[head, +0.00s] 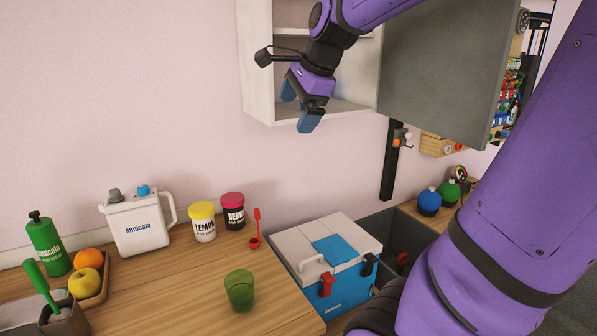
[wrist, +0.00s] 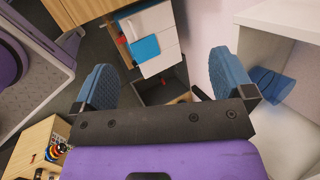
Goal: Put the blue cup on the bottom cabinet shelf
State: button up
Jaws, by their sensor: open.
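The white wall cabinet (head: 256,60) has its grey door (head: 445,75) swung open to the right. Its bottom shelf (head: 350,107) shows behind my gripper. My gripper (head: 299,108) is open at the cabinet's front, with its two blue fingers apart and nothing between them. The fingers also show in the wrist view (wrist: 160,76). The blue cup (wrist: 270,85) shows through the cabinet opening at the right of the wrist view, apart from the fingers; it is see-through. I cannot tell whether it is upright. In the head view I cannot make it out.
A green cup (head: 239,291) stands on the wooden counter (head: 170,290) below. The open door bounds the space to my gripper's right.

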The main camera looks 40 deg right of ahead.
jog(key=s+a+f+n, duration=0.2)
jog(key=s+a+n, duration=0.5)
jog(key=n, duration=0.3)
jog(key=s+a+f+n, duration=0.3)
jog(key=s+a+n, duration=0.4)
jog(key=n, duration=0.4)
jog(key=shift+s+f+g+h, duration=0.25)
jog(key=shift+s+g+h, duration=0.05)
jog(key=shift+s, duration=0.4)
